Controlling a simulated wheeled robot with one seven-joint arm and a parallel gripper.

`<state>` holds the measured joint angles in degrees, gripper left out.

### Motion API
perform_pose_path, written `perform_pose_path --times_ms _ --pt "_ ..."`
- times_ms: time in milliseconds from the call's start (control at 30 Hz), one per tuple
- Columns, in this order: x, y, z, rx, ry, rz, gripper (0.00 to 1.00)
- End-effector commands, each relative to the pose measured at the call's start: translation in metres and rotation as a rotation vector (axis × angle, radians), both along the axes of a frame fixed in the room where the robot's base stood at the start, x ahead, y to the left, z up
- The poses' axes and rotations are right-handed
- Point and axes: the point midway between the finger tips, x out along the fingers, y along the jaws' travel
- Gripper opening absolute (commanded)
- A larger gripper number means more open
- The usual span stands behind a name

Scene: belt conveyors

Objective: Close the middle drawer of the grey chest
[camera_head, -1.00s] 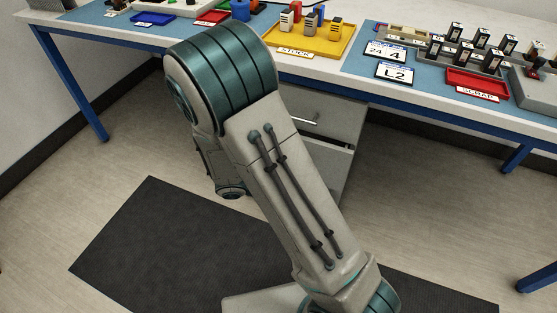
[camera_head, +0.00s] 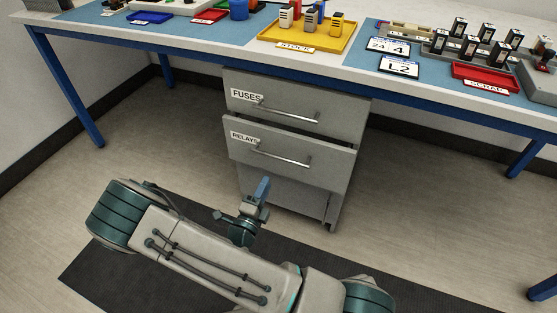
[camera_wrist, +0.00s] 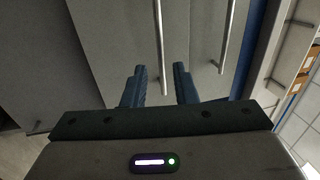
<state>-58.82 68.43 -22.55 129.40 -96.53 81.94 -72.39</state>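The grey chest (camera_head: 347,165) stands under the bench. Its middle drawer (camera_head: 300,168), labelled RELAYS, sticks out a little past the top drawer (camera_head: 300,115), labelled FUSES, with a dark gap above it. The middle drawer's bar handle (camera_head: 282,157) also shows in the wrist view (camera_wrist: 158,35). My gripper (camera_head: 264,183) is low in front of the chest, below the left end of that handle. In the wrist view my gripper (camera_wrist: 159,72) has its two blue fingers apart, with the handle bar appearing between them. I cannot tell the depth between fingers and handle. The lower drawer front is partly hidden.
A blue bench leg (camera_head: 75,95) stands at the left. The bench top holds a yellow STOCK tray (camera_head: 310,40), a red SCRAP tray (camera_head: 487,75) and several small parts. A dark mat (camera_head: 110,262) lies below my arm. The floor right of the chest is clear.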

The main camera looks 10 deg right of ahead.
Motion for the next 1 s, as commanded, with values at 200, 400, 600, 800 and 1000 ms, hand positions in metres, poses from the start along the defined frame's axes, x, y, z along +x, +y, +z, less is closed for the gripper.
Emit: perform_pose_path --times_ms 200,400,600,800,1000 --pt "0.038 -0.029 0.006 0.003 -0.005 -0.005 0.26" --pt "0.068 -0.051 0.014 0.004 -0.004 -0.005 0.26" --pt "0.084 -0.062 0.019 0.004 -0.003 -0.003 0.26" --pt "0.088 -0.065 0.022 0.003 -0.001 -0.001 0.26" --pt "0.088 -0.064 0.022 0.003 -0.001 -0.002 0.15"
